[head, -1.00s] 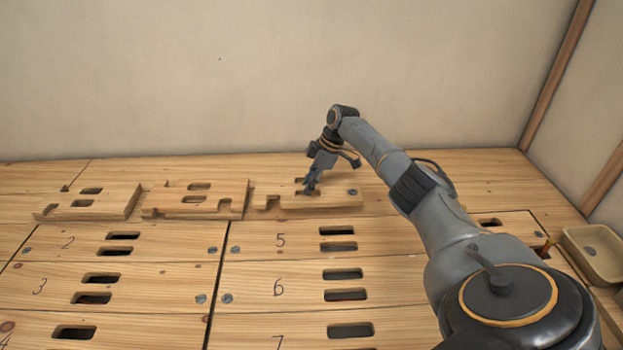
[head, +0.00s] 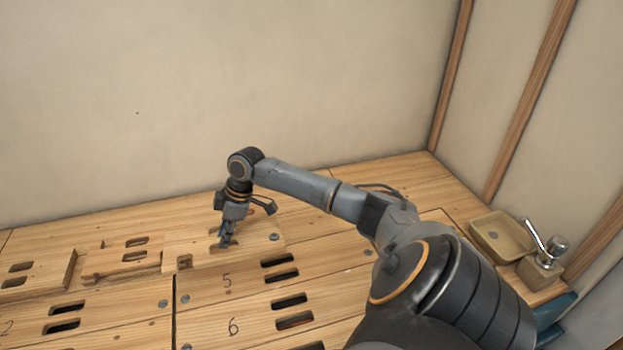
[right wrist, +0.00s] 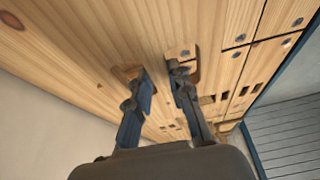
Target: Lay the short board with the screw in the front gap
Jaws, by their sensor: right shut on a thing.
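The short board with the screw (head: 262,246) is pale wood with a notched front edge. It is the rightmost of three loose boards on the deck in the head view. Its round grey screw (head: 274,237) shows near the right end. My right gripper (head: 226,243) points down at the board's slots and is shut on the wood there. In the right wrist view the two fingers (right wrist: 164,88) sit either side of a strip of wood. I cannot tell whether the board is lifted. The front gap cannot be made out. My left gripper is not in view.
Another loose board (head: 122,256) lies just left, with a further one (head: 35,275) beyond it. Numbered slotted deck boards (head: 215,300) fill the foreground. A tan tray (head: 500,238) and a wooden block with a metal fitting (head: 541,268) stand at the right. A wall is behind.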

